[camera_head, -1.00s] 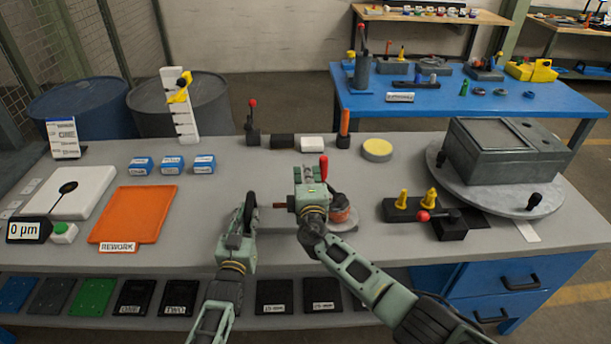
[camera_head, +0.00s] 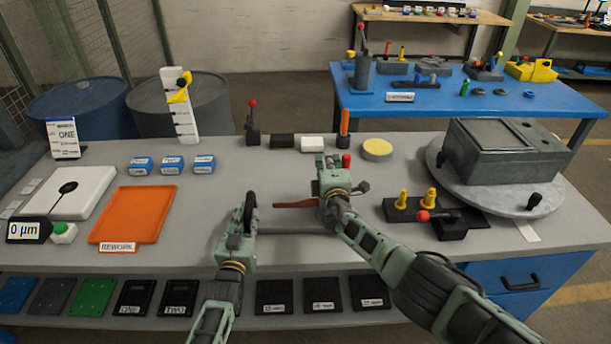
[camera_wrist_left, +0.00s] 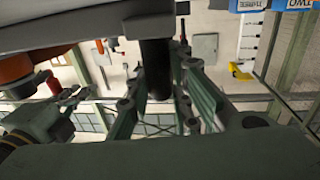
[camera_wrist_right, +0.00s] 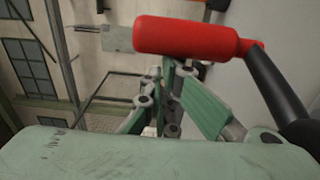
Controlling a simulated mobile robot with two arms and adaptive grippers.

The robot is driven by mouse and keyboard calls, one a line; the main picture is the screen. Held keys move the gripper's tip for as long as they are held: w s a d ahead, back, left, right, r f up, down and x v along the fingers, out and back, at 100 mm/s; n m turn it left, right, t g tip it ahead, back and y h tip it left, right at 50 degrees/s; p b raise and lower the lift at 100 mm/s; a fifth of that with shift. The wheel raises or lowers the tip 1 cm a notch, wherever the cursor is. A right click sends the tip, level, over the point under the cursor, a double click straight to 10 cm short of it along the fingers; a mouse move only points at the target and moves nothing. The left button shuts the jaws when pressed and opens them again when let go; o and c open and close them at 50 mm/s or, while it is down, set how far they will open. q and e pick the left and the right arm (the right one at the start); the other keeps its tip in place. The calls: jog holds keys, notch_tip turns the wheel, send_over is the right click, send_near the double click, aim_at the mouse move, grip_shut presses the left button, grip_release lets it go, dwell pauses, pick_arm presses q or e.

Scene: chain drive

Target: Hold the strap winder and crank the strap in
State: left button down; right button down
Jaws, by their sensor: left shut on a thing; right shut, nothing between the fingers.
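The strap winder lies on the grey bench, mostly hidden behind my right gripper and arm. Its black handle (camera_head: 250,212) is at the left end, and my left gripper (camera_head: 247,218) is shut on it. The handle also shows as a black bar between the fingers in the left wrist view (camera_wrist_left: 156,68). The winder's red crank knob (camera_head: 347,160) stands just right of my right gripper (camera_head: 328,164), which is shut and empty. In the right wrist view the red knob (camera_wrist_right: 185,37) and black crank arm (camera_wrist_right: 278,85) cross just beyond the fingers. A reddish-brown strap (camera_head: 294,204) extends left.
A black fixture with yellow pegs (camera_head: 429,198) and a red-knobbed lever stands right of the winder. A grey box on a round turntable (camera_head: 480,196) is farther right. An orange tray (camera_head: 134,213) lies left. Bench between the tray and left gripper is clear.

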aim_at(348, 165)
jog(key=d+m+h, duration=0.1)
jog(key=d, duration=0.1)
jog(key=d+h, duration=0.1)
jog(key=d, duration=0.2)
jog(key=shift+w+m+h, duration=0.15)
jog(key=shift+m+h, duration=0.25)
jog(key=shift+s+d+m+g+h, duration=0.15)
jog(key=shift+d+m+h, duration=0.25)
jog(key=shift+h, duration=0.15)
jog(key=shift+s+d+m+g+h, duration=0.15)
jog(key=shift+d+m+h, duration=0.2)
jog(key=shift+h, duration=0.2)
jog(key=shift+f, duration=0.1)
jog(key=shift+s+a+f, duration=0.25)
jog(key=shift+s+a, duration=0.05)
jog(key=shift+s, duration=0.2)
jog(key=shift+s+a+r, duration=0.1)
jog(key=shift+s+r, duration=0.15)
jog(key=shift+s, duration=0.4)
jog(key=v, duration=0.9)
jog(key=shift+s+a+r, duration=0.15)
jog(key=shift+s, duration=0.25)
